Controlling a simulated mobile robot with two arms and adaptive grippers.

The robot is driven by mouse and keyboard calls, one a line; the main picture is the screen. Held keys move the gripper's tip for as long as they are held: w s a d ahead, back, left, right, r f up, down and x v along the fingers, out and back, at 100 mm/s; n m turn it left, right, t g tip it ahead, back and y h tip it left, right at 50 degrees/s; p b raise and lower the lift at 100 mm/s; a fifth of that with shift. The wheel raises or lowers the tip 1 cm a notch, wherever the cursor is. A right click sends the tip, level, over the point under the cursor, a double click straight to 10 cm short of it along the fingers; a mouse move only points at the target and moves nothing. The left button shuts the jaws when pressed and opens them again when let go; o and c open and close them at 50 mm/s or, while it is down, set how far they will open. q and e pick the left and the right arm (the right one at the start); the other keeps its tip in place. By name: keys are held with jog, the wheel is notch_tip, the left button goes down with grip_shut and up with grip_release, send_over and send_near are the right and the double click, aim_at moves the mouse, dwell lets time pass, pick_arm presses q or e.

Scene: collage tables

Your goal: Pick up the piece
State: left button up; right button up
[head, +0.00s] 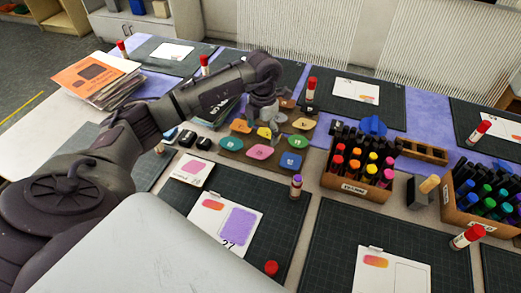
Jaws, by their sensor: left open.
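Several coloured pieces lie on a brown board (229,143) in the middle of the table. I cannot tell which one is the task's piece. My left arm reaches in from the left, and my left gripper (267,126) points down over the back middle of the board. It is open; its fingers are small and partly hidden among the pieces, so contact is unclear. My right gripper is not in view.
A wooden crate of coloured markers (345,186) stands right of the board, with another marker crate (470,216) farther right. Dark cutting mats (336,238) with cards and red-capped glue sticks (311,90) surround the board. A stack of papers (96,78) lies at the back left.

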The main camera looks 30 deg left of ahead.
aim_at(262, 150)
pick_arm(q)
jog(key=shift+f, duration=0.55)
jog(key=f, duration=0.1)
jog(key=f+p, duration=0.1)
jog(key=f, duration=0.2)
jog(key=shift+s+f, duration=0.25)
jog(key=shift+f, duration=0.15)
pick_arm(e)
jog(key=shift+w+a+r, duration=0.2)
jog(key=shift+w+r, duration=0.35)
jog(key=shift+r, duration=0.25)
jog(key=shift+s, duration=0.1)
pick_arm(q)
jog(key=shift+f, duration=0.25)
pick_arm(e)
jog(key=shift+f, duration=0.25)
pick_arm(q)
jog(key=shift+c, duration=0.3)
jog(key=c, duration=0.7)
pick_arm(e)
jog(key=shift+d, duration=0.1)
